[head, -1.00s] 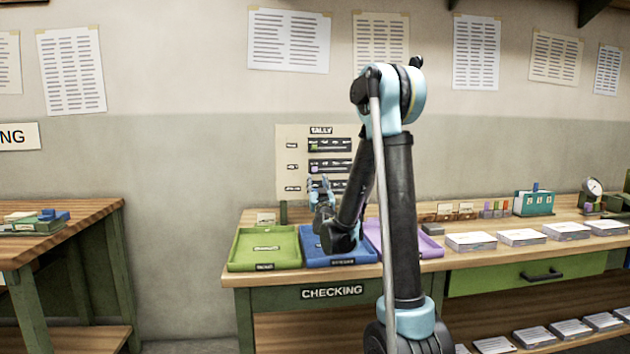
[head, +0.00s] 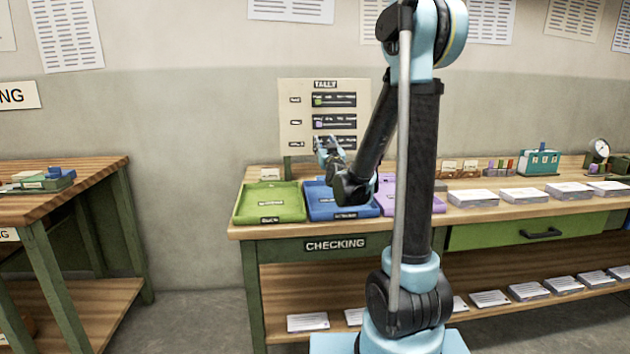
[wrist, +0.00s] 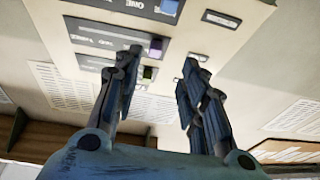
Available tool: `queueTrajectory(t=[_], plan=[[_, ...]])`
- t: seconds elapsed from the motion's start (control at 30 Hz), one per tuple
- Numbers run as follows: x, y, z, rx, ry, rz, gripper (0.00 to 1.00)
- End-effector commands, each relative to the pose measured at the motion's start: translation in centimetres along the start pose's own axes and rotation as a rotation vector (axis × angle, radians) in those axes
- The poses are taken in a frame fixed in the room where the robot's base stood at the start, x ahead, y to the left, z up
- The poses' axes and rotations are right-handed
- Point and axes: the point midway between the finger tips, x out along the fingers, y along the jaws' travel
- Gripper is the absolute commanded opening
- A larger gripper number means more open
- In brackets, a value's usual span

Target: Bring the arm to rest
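My gripper (head: 331,148) is in front of the tally board (head: 296,128), above the blue tray (head: 322,200), in the head view. In the wrist view its two fingers (wrist: 160,80) stand apart with nothing between them, so it is open and empty. The tally board (wrist: 210,30) fills much of the wrist view behind the fingers and has dark slots with coloured markers. My arm is folded at the elbow and hides part of the blue tray and the purple tray (head: 432,205).
A green tray (head: 270,218) sits left on the checking table (head: 300,257). Paper stacks (head: 472,199), a teal box (head: 538,163) and a dial (head: 600,148) stand to the right. Another table (head: 40,207) stands at the left, with floor (head: 195,310) between the two.

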Motion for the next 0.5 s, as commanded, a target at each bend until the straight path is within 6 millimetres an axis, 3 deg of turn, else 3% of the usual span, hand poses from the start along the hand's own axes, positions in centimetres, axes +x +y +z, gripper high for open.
queueTrajectory(t=[0.27, 0.5], plan=[[-3.2, 1.8, 0.5, 0.000, -0.233, -0.038, 0.38], [-7.5, 3.3, 1.6, 0.007, -0.441, -0.045, 0.38]])
